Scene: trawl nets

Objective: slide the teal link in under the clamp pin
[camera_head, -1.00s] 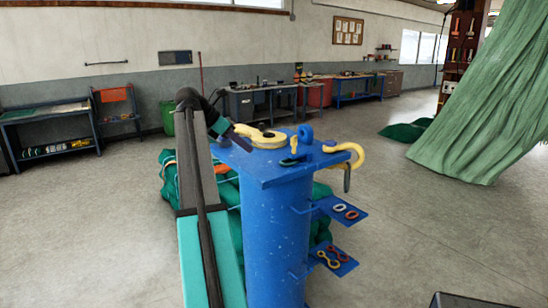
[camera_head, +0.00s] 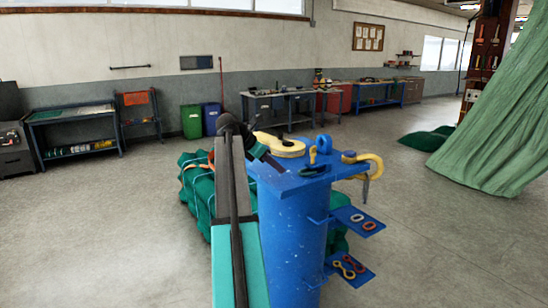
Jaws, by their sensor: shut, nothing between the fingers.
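The teal link (camera_head: 313,171) looks small and dark and lies on the blue post top (camera_head: 282,183), near its front middle. A blue ring-shaped piece (camera_head: 324,143) stands upright just behind it, with a small yellow piece (camera_head: 312,155) beside it. I cannot tell which part is the clamp pin, or whether the link touches it. My gripper (camera_head: 275,164) is shut and empty over the left part of the post top, left of the link and apart from it. Its fingertips are small and dark in this view.
A large yellow piece (camera_head: 280,146) lies at the back of the post top. A yellow hook (camera_head: 370,161) overhangs its right edge. Two blue side shelves (camera_head: 345,213) hold small rings and links. Green netting (camera_head: 198,187) lies behind the post. Open floor is to the right.

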